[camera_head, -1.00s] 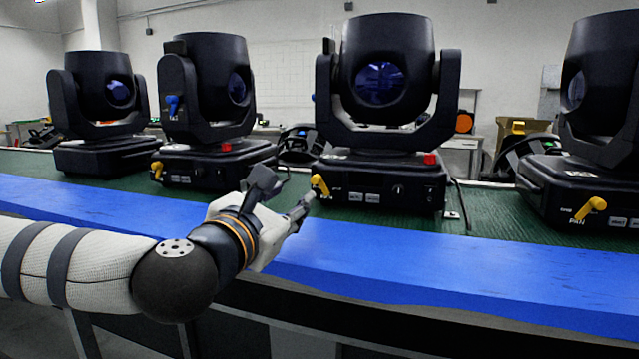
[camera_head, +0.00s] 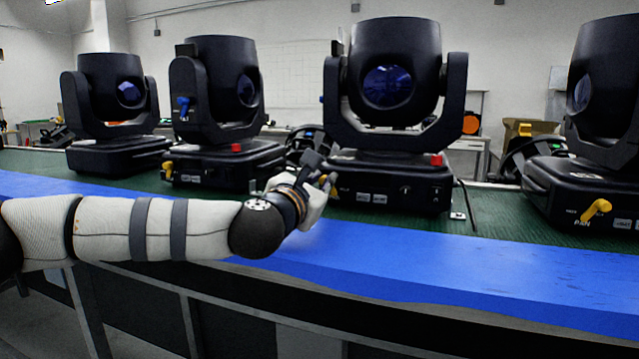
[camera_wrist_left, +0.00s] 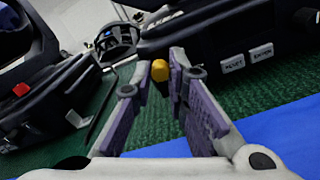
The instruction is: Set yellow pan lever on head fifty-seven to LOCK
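The middle moving head (camera_head: 388,80) stands on a black base (camera_head: 395,185). A yellow pan lever (camera_head: 333,193) is at the left end of its front face, partly hidden by my left gripper (camera_head: 328,186). I cannot read a head number or the lever's lock marking. In the left wrist view, the yellow lever (camera_wrist_left: 160,70) shows as a rounded knob between the tips of my open left gripper (camera_wrist_left: 161,72). A gap seems to remain on both sides of it, but contact is hard to judge. My right gripper is not in view.
Other moving heads stand at left (camera_head: 115,100), centre left (camera_head: 215,95) and right (camera_head: 600,90). The right one has a yellow lever (camera_head: 597,210) marked PAN. A blue strip (camera_head: 430,250) along the table's front is clear. A cable hangs beside the middle base.

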